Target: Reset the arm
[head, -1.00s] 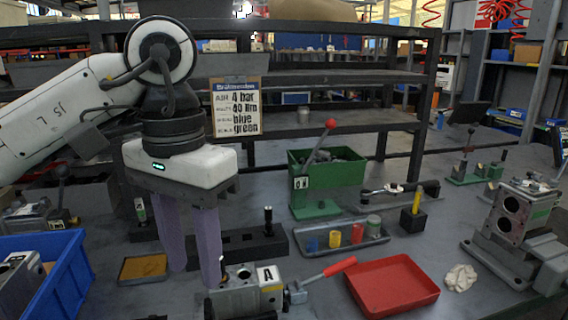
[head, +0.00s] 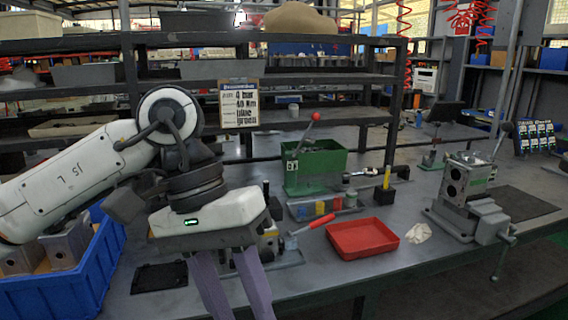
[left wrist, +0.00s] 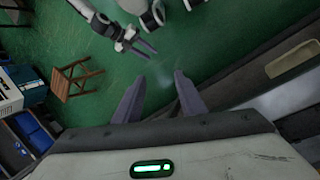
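My left gripper (head: 240,285) hangs low over the front edge of the bench in the head view, tilted, with its two grey-purple fingers apart. In the left wrist view the fingers (left wrist: 158,90) are also apart, with only green floor between them. The valve block (head: 268,240) with the red-handled lever (head: 315,222) is partly hidden behind my left gripper. My right gripper (left wrist: 148,52) shows small near the top of the left wrist view, above the floor, with two slim fingers apart and nothing seen between them. It is outside the head view.
A blue crate (head: 108,245) with grey blocks stands left, beside a black mat (head: 158,277). A red tray (head: 362,238), green box (head: 325,165), white cloth (head: 418,233) and grey valve fixture (head: 462,195) sit on the bench. A stool (left wrist: 77,80) stands on the floor.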

